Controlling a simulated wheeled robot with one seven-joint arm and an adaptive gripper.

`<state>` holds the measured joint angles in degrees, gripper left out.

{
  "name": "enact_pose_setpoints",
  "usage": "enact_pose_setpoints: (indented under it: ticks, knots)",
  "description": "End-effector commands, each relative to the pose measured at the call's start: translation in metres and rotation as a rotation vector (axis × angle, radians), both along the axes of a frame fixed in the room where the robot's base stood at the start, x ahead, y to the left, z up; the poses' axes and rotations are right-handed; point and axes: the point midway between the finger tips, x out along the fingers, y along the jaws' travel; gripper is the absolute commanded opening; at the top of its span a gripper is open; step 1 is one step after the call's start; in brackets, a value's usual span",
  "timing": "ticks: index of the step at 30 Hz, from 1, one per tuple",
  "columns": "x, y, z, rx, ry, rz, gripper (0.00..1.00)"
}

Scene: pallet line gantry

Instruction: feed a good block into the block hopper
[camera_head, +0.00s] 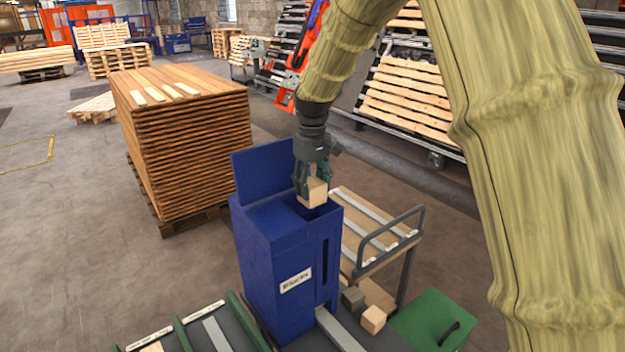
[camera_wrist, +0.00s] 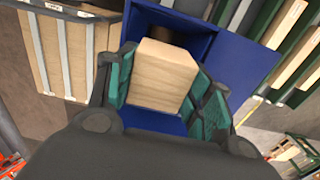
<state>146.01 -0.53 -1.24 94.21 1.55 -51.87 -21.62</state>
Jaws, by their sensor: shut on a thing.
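A pale wooden block (camera_head: 315,192) is held in my gripper (camera_head: 314,180), which is shut on it. In the wrist view the block (camera_wrist: 162,76) sits between the green-padded fingers (camera_wrist: 165,100). The blue block hopper (camera_head: 272,262) stands upright with its lid raised at the back left and a label on its front. The block is over the hopper's open top, near its right side; I cannot tell whether its lower edge is inside the opening. The hopper's blue wall (camera_wrist: 236,66) also shows in the wrist view.
A wooden-decked cart (camera_head: 370,222) with a grey handle stands right of the hopper. Loose blocks (camera_head: 373,319) lie near its foot, by a green lidded box (camera_head: 432,322). A tall stack of boards (camera_head: 190,140) is behind left. Open floor (camera_head: 70,240) lies at the left.

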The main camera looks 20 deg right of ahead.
Motion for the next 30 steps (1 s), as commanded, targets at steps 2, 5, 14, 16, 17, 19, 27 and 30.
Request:
enact_pose_setpoints:
  ticks: [2,5,14,16,17,19,27,30]
  knots:
    - [0.0,0.0,-0.005,0.0,0.0,0.0,0.26]
    - [0.0,0.0,-0.011,0.0,0.0,0.0,0.26]
    - [0.0,0.0,-0.029,0.001,0.0,0.0,0.26]
    - [0.0,0.0,-0.033,0.0,0.0,0.0,0.26]
    - [0.0,0.0,-0.035,0.0,0.0,0.0,0.26]
    - [0.0,0.0,-0.038,0.0,0.0,0.0,0.26]
    - [0.0,0.0,-0.048,0.0,0.0,0.0,0.26]
    - [0.0,0.0,-0.049,0.0,0.0,0.0,0.26]
